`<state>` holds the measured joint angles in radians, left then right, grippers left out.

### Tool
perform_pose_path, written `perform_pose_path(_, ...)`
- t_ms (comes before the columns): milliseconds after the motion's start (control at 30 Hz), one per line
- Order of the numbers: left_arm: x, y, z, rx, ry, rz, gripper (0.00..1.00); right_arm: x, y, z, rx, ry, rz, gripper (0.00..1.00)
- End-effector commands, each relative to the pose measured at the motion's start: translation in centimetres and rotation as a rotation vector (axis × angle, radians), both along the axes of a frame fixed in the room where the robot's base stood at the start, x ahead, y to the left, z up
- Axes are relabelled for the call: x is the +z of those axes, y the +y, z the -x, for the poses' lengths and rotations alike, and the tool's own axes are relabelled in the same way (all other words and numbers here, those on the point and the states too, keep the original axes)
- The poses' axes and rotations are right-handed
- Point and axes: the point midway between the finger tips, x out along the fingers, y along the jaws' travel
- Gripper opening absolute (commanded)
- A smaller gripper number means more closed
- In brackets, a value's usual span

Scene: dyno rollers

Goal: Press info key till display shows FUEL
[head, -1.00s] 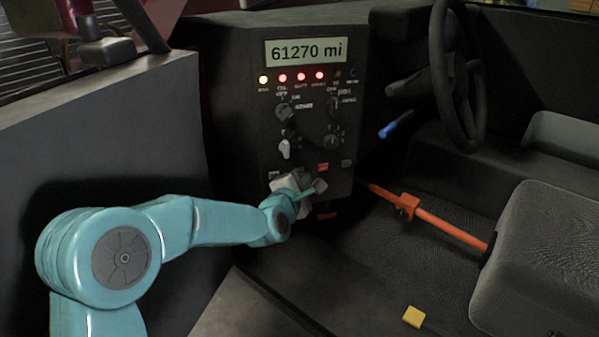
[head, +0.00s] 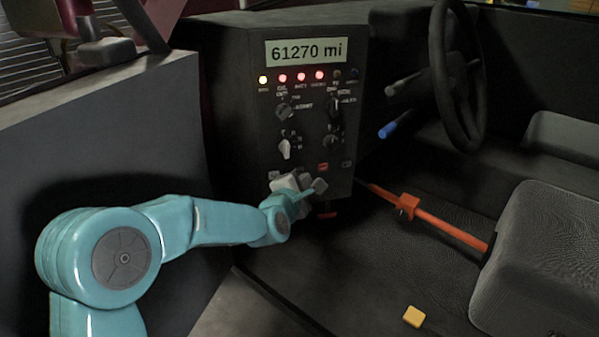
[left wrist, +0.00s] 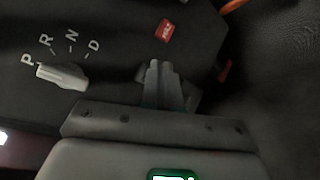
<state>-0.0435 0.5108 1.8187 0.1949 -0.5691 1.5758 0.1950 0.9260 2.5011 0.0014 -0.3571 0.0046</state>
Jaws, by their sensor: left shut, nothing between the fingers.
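The display (head: 306,52) at the top of the dark console reads "61270 mi". My left gripper (head: 318,188) is shut and empty, low on the console face. In the left wrist view its fingers (left wrist: 161,72) are together in front of the dark panel, below a red key (left wrist: 165,31). The red key also shows in the head view (head: 323,167), just above the gripper. I cannot read an info label on any key, and part of the lower panel is hidden behind the gripper. I cannot tell whether the fingertips touch the panel. My right gripper is not in view.
Several knobs and a row of lit lamps (head: 301,77) sit below the display. A white selector (left wrist: 62,76) marked P, R, N, D is beside my gripper. An orange lever (head: 440,223), a steering wheel (head: 452,80) and a seat (head: 545,255) stand right. A yellow block (head: 413,316) lies on the floor.

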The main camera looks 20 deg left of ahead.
Motion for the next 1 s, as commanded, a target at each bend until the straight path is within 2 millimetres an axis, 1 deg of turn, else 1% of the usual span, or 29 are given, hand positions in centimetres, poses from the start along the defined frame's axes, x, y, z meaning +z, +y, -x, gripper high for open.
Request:
perform_pose_path(433,-0.03,0.02,-0.02,0.000,0.000,0.000,0.00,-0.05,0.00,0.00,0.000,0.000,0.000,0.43)
perform_pose_path(700,-0.15,0.48,-0.67,0.000,-0.001,0.000,0.00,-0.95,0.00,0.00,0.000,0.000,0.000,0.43)
perform_pose_path(1000,-0.01,0.50,-0.71,0.000,0.000,0.000,0.00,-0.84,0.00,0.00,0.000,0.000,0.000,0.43)
